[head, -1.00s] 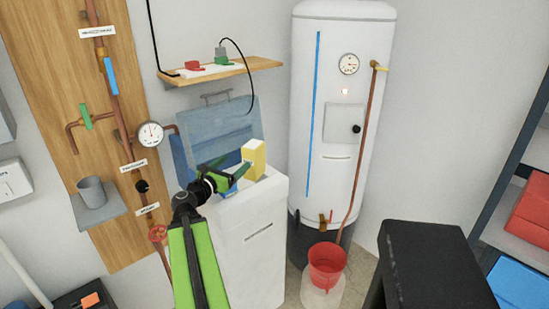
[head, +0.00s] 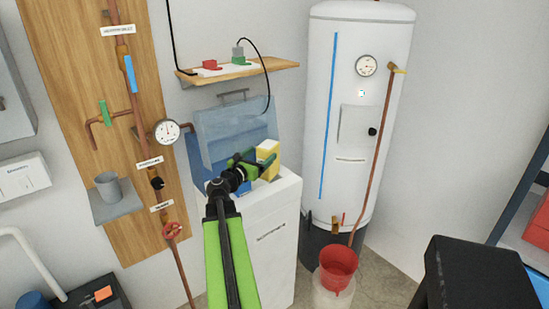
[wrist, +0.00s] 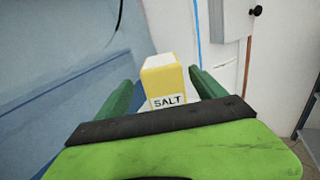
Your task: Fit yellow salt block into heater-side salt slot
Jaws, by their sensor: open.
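The yellow salt block (head: 267,153) stands upright at the top of the white cabinet (head: 270,215), on the heater side. It also shows in the wrist view (wrist: 166,80), with a white band reading SALT facing me. My gripper (head: 258,162) is open, its two green fingers on either side of the block. In the wrist view the fingers (wrist: 163,88) stand apart from the block, with a gap on each side. The slot itself and the block's lower end are hidden by my gripper. A blue piece (head: 235,190) shows partly behind my wrist.
A raised translucent blue lid (head: 232,133) stands behind the cabinet top. The white heater (head: 350,150) stands to the right, with a red bucket (head: 338,264) below. A wooden shelf (head: 240,73) hangs above; a pipe board (head: 75,60) is left.

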